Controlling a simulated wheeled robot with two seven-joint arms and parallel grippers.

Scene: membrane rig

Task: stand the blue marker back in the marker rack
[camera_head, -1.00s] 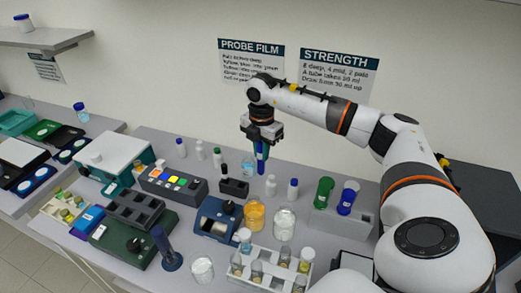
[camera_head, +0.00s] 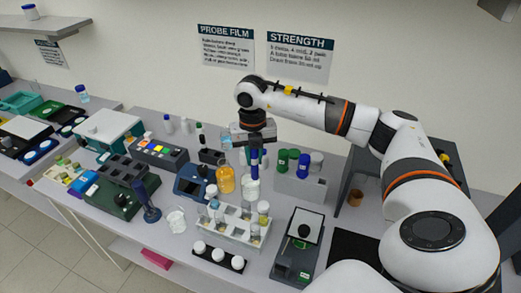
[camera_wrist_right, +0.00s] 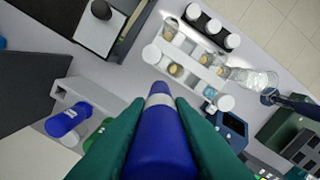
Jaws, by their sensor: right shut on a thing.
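My right gripper (camera_head: 254,142) is shut on the blue marker (camera_head: 254,163). The marker hangs upright below the fingers, above the bench. In the right wrist view the marker (camera_wrist_right: 160,145) is between two green fingers, its pale band and tip pointing away from the camera. A small dark block (camera_head: 211,157), which looks like the marker rack, stands to the left of the held marker. A dark upright thing shows at that block; I cannot tell whether it stands in it. My left gripper is not in view.
An amber bottle (camera_head: 225,180) and a clear bottle (camera_head: 251,188) stand just below the marker in the picture. A grey holder (camera_head: 300,185) with green and blue cylinders is to the right. A white tube rack (camera_head: 232,232) is nearer. Small bottles stand at the back left.

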